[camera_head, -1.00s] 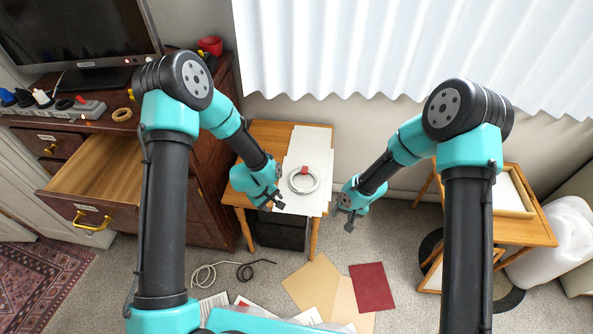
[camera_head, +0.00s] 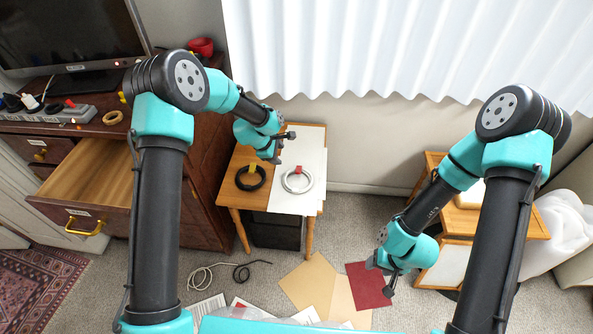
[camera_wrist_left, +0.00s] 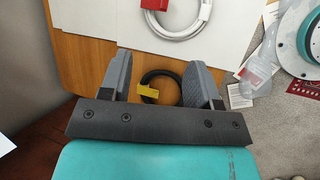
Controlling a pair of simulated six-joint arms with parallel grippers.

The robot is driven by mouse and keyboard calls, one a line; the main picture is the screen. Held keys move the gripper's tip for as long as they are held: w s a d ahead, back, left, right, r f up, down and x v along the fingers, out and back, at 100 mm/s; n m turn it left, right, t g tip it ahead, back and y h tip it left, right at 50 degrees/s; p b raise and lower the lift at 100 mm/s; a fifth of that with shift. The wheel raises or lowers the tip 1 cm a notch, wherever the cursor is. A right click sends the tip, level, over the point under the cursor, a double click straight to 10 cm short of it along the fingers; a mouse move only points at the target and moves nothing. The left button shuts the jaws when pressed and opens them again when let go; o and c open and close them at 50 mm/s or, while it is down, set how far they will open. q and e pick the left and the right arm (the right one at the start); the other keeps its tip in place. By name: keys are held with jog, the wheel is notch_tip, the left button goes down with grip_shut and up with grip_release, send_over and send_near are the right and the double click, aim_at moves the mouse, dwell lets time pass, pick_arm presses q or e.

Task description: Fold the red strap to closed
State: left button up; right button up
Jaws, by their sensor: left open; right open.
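The red strap (camera_head: 298,169) sits at the back of a white cable coil (camera_head: 298,187) on the small wooden table. In the left wrist view the red strap (camera_wrist_left: 154,5) is at the top edge, partly cut off, on the white coil (camera_wrist_left: 190,28). I cannot tell whether its end is folded over. My left gripper (camera_head: 283,147) is open and empty, above the table behind the coil in the head view. Its open fingers (camera_wrist_left: 160,70) frame a black coil in the wrist view. My right gripper (camera_head: 380,279) is open and empty, low over the floor at right.
A black coil (camera_head: 250,178) with a yellow strap lies left of the white coil. White sheets (camera_head: 310,150) lie under the white coil. The dresser drawer (camera_head: 90,190) stands open at left. Folders (camera_head: 310,280) and a red booklet (camera_head: 368,283) lie on the floor.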

aim_at(299, 171)
pick_arm(q)
jog(key=x, duration=1.7)
jog(key=shift+f, duration=0.1)
jog(key=c, duration=0.9)
